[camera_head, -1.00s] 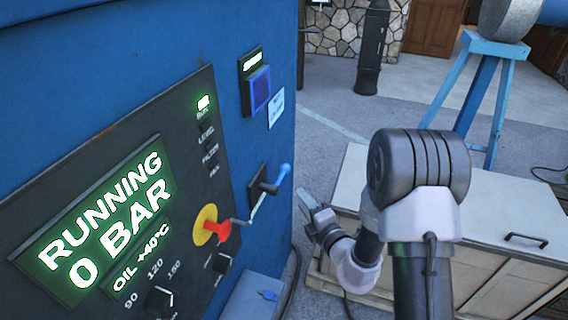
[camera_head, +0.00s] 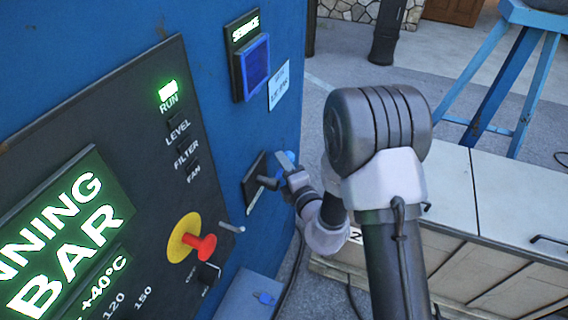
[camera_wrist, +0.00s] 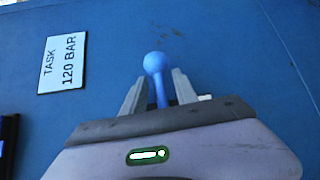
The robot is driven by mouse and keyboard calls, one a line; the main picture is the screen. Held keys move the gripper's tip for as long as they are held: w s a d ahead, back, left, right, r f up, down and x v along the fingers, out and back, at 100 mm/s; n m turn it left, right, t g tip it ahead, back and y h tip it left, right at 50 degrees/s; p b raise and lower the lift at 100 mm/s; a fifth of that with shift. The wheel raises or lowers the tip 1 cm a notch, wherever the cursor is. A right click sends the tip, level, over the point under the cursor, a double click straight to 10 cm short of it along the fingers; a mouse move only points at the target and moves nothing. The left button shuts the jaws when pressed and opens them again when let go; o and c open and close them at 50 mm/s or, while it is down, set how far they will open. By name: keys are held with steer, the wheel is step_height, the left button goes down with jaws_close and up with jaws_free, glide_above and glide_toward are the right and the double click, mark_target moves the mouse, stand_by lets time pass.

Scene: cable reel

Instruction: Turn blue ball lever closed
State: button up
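The blue ball lever (camera_head: 290,156) sits on a dark plate (camera_head: 253,190) near the right edge of the blue cabinet front, partly hidden by my gripper (camera_head: 279,170) in the head view. In the wrist view the ball (camera_wrist: 155,63) and its blue stem stand between the two fingers of my gripper (camera_wrist: 158,80). The ball reaches slightly past the fingertips. Slim gaps show on both sides of the stem, so the fingers look open around it. The lever's base is hidden behind the gripper body.
A red knob on a yellow disc (camera_head: 181,222) sits left of the lever, with a grey rod beside it. A blue service box (camera_head: 255,68) and a task label (camera_head: 280,85) are above. A pale low cabinet (camera_head: 450,205) stands to the right.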

steer(key=shift+a, duration=0.1)
jaws_close()
steer(key=shift+w+r, duration=0.1)
steer(key=shift+r, duration=0.1)
stand_by(1.0)
